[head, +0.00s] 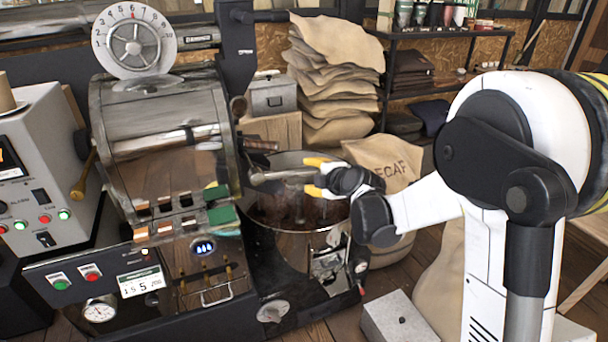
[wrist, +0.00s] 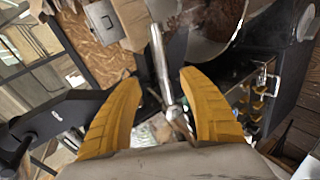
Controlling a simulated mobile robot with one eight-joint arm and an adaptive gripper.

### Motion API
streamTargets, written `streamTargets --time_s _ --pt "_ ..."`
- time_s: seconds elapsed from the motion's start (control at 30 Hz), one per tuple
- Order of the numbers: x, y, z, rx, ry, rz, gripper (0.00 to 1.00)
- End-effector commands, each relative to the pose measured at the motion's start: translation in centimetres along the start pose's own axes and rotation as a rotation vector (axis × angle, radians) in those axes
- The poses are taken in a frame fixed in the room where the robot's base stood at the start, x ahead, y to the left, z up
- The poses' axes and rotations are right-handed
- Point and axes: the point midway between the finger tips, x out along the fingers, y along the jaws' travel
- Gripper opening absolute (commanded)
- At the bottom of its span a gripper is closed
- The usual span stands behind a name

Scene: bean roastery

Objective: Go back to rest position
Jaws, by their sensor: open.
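My gripper (head: 315,176) is in the middle of the head view, above the round cooling tray (head: 249,215) of the roaster. Its yellow fingers are spread apart. In the wrist view, the gripper (wrist: 160,84) shows both yellow fingers with a gap between them. A metal bar-like handle (head: 278,176) lies just left of the fingertips in the head view. In the wrist view the bar (wrist: 160,62) runs in line with the gap. I cannot tell whether the fingers touch it. My arm reaches in from the right.
The roaster drum (head: 165,125) with its dial (head: 134,42) stands left of the gripper. A DECAF sack (head: 388,158) stands behind the gripper. Stacked sacks (head: 330,75) and a shelf (head: 450,32) are at the back. A grey box (head: 402,318) is on the floor near my arm.

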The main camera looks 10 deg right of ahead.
Motion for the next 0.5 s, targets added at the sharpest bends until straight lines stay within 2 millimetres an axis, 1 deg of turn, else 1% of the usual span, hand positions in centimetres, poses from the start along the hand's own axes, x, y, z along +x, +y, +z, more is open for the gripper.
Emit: streamTargets --time_s 0.1,0.37,0.47,0.5 --pt "-0.6 0.0 0.0 0.000 0.000 0.000 0.50" --pt "-0.6 0.0 0.0 0.000 0.000 0.000 0.50" --pt "-1.3 0.2 -0.2 0.027 -0.002 -0.008 0.50" --pt "-2.0 0.3 -0.4 0.054 -0.005 -0.017 0.50"
